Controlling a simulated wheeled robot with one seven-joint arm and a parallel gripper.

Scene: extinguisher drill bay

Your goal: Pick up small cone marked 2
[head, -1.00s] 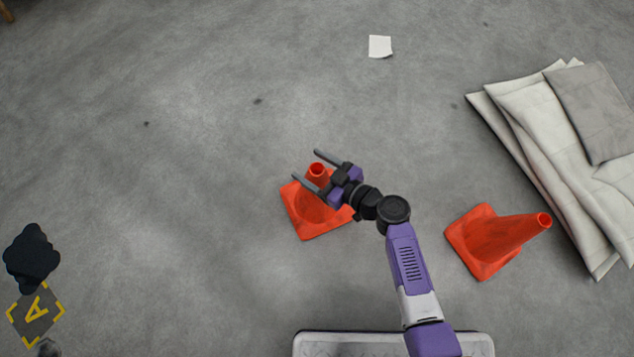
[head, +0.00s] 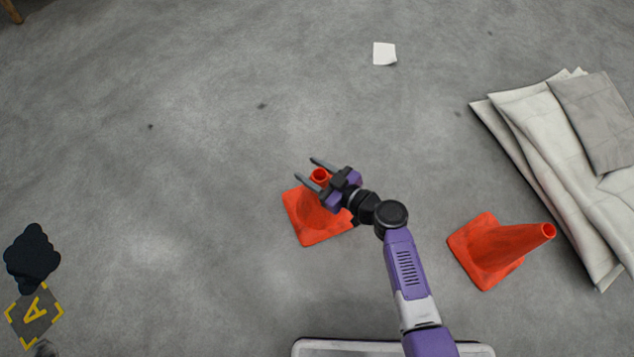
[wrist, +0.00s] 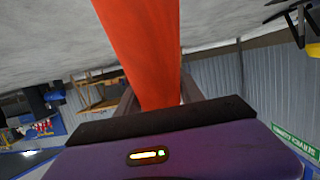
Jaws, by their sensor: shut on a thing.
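An orange cone (head: 318,222) with a square base stands on the floor left of my arm. My gripper (head: 317,172) is around the cone's upper part, one finger on each side, and is shut on it. In the wrist view the orange cone body (wrist: 145,50) runs between my fingers. A second orange cone (head: 497,252) stands to the right, apart from my gripper. I see no number on either cone, so I cannot tell which is marked 2.
Folded pale blankets (head: 545,140) lie at the right. A white paper (head: 385,53) lies on the floor at the back. The floor around the held cone is clear.

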